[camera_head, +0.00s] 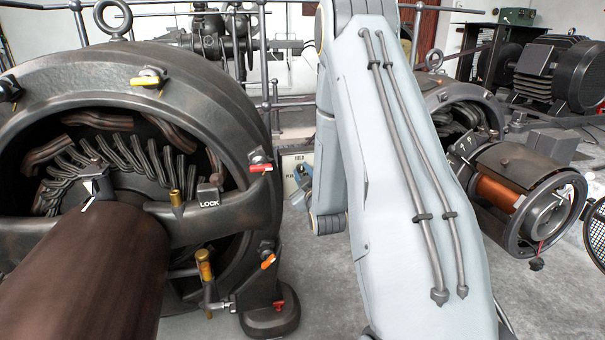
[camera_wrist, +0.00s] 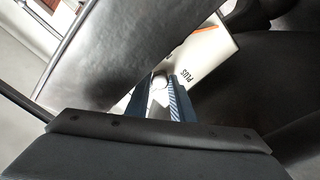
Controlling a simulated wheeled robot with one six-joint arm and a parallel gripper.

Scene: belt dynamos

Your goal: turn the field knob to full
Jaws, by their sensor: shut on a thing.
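The field plate (camera_head: 290,160) is a pale panel lettered FIELD, standing behind the big dynamo's right side and partly hidden by my arm. In the wrist view the plate (camera_wrist: 207,52) shows the word PLUS and an orange mark near its upper edge. The field knob (camera_wrist: 159,82) is a small pale round piece between my fingertips. My gripper (camera_wrist: 158,100) is shut on it with its blue fingers. In the head view my gripper (camera_head: 302,183) shows as a bit of blue at the plate, and the knob is hidden. I cannot read the knob's setting.
A large dark dynamo (camera_head: 215,75) with a brown shaft (camera_head: 95,270) and a LOCK tag (camera_head: 208,196) fills the left. A smaller machine with a copper-coloured coil (camera_head: 497,192) stands at the right. In the wrist view a dark curved surface lies close beside the fingers.

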